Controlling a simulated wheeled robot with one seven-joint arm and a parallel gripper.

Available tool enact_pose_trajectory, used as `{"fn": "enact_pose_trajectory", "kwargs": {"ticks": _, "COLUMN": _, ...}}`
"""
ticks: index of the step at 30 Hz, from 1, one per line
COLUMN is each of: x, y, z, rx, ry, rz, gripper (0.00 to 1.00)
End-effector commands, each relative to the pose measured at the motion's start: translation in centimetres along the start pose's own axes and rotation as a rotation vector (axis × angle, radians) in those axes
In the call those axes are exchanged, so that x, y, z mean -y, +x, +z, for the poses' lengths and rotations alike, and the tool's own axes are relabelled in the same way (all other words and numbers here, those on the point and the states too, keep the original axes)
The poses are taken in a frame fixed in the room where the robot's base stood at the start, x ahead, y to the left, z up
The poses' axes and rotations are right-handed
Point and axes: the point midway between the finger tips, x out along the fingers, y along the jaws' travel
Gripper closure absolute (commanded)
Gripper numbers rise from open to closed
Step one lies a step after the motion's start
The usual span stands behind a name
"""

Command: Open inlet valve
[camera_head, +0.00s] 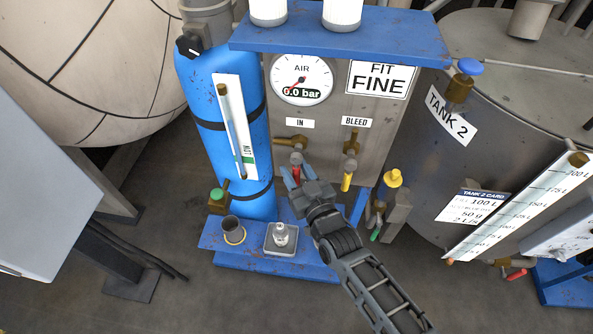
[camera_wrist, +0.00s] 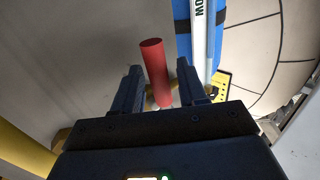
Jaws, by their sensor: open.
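The inlet valve's red handle (camera_head: 296,173) hangs down below the IN label (camera_head: 300,123) on the grey panel. My gripper (camera_head: 292,180) is at the handle, coming from below and the right. In the wrist view the red handle (camera_wrist: 155,62) stands between the two open fingers of my gripper (camera_wrist: 159,72), with a gap to the right finger; contact with the left one cannot be told. The brass valve body (camera_head: 291,140) shows above the handle. The AIR gauge (camera_head: 301,80) reads 0.0 bar.
The BLEED valve's yellow handle (camera_head: 346,181) hangs close on the right. A blue cylinder (camera_head: 209,105) with a sight tube stands on the left. A cup (camera_head: 233,230) and a small scale (camera_head: 281,243) sit on the blue shelf below. Tank 2 (camera_head: 500,70) is at right.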

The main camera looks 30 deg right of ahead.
Motion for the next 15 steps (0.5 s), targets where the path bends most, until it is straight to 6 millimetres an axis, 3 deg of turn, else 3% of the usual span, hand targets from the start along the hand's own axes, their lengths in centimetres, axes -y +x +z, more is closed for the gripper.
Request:
{"fn": "enact_pose_trajectory", "kwargs": {"ticks": 3, "x": 0.01, "y": -0.02, "z": 0.01, "rx": 0.000, "ry": 0.000, "rz": 0.000, "gripper": 0.59}}
{"fn": "enact_pose_trajectory", "kwargs": {"ticks": 15, "x": 0.02, "y": -0.04, "z": 0.00, "rx": 0.000, "ry": 0.000, "rz": 0.000, "gripper": 0.98}}
